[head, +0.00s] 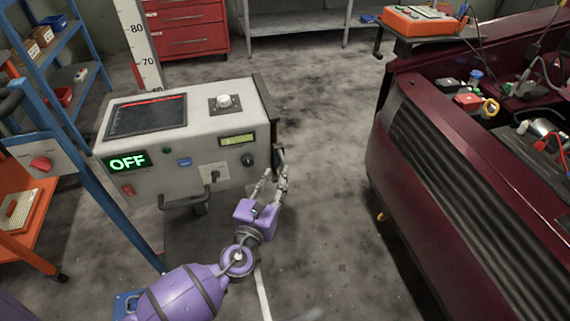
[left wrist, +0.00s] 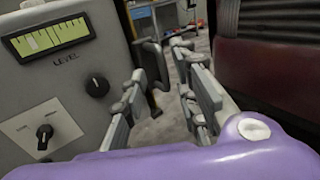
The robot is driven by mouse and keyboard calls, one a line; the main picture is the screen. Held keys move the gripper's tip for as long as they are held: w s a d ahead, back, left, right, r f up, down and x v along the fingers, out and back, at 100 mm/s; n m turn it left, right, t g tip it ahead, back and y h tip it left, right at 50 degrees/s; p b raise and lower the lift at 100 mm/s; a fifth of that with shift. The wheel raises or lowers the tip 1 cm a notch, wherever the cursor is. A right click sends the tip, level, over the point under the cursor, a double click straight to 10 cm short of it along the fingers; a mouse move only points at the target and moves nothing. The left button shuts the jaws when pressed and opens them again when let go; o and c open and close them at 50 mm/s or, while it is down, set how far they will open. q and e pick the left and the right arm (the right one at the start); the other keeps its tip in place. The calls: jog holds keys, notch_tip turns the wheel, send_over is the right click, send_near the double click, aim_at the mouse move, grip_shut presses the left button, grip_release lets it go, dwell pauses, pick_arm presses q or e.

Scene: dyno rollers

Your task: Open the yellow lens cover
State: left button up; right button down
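The grey tester cabinet (head: 225,183) stands on the left, with a lit OFF display, a LEVEL gauge and knobs. A dark panel (head: 266,100) runs along its right side, seen edge-on. No clearly yellow lens cover can be made out; the cabinet's right face is turned away from the head view. My purple left gripper (head: 275,176) is beside the cabinet's lower right corner. In the left wrist view its fingers (left wrist: 160,95) are apart with nothing between them, and a dark upright part (left wrist: 153,64) shows at the fingertips; contact cannot be told. My right gripper is not in view.
A dark red car (head: 440,160) with its engine bay open stands on the right. Grey floor (head: 325,120) lies free between car and cabinet. A blue shelf (head: 75,100) stands at left, a red drawer cabinet (head: 188,30) at the back.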

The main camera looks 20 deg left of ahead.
aim_at(282, 166)
pick_arm(q)
jog(key=w, duration=0.6)
jog(key=shift+w+d, duration=0.1)
jog(key=shift+c, duration=0.5)
grip_shut()
